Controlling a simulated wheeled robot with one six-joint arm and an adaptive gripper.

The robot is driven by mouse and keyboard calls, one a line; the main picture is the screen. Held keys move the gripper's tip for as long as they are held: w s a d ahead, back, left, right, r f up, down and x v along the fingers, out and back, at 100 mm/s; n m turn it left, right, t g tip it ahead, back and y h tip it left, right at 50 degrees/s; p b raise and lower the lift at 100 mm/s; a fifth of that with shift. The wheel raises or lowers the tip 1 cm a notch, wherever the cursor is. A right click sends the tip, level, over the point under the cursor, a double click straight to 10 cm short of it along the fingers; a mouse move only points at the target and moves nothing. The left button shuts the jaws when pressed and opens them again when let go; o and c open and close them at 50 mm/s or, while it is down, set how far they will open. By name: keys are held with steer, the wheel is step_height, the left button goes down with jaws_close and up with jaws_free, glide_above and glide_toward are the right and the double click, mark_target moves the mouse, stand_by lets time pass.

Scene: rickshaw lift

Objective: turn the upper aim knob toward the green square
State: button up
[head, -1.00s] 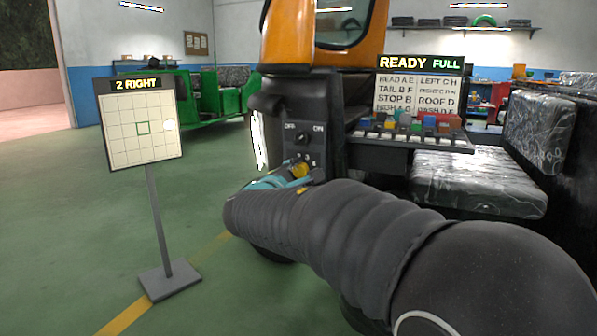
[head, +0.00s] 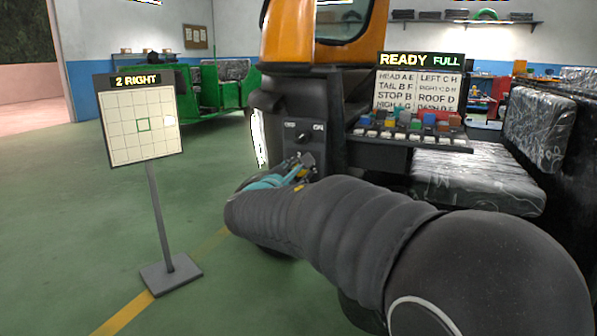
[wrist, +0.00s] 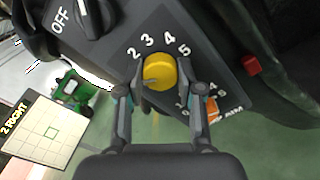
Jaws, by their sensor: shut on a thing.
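In the wrist view a yellow round knob (wrist: 162,70) with a dial scale of numbers sits on the dark panel. My gripper (wrist: 160,84) has one finger on each side of it and is shut on it. An orange knob (wrist: 209,106) sits below, partly hidden by the right finger, near lettering that reads AIM. In the head view my gripper (head: 304,168) is at the panel and hides the yellow knob. The grid board (head: 118,150) reads 2 RIGHT. Its green square (head: 143,125) is near the middle, and a bright spot (head: 168,122) lies right of it.
An OFF/ON switch (head: 303,136) is above the knobs. A tray with coloured blocks (head: 440,143) projects at the right under a READY FULL sign (head: 420,61). A red block (wrist: 252,65) is on the vehicle. The board's stand (head: 171,274) is on open floor at the left.

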steer(key=o, duration=1.2)
steer(key=shift+c, duration=0.2)
steer(key=v, duration=1.2)
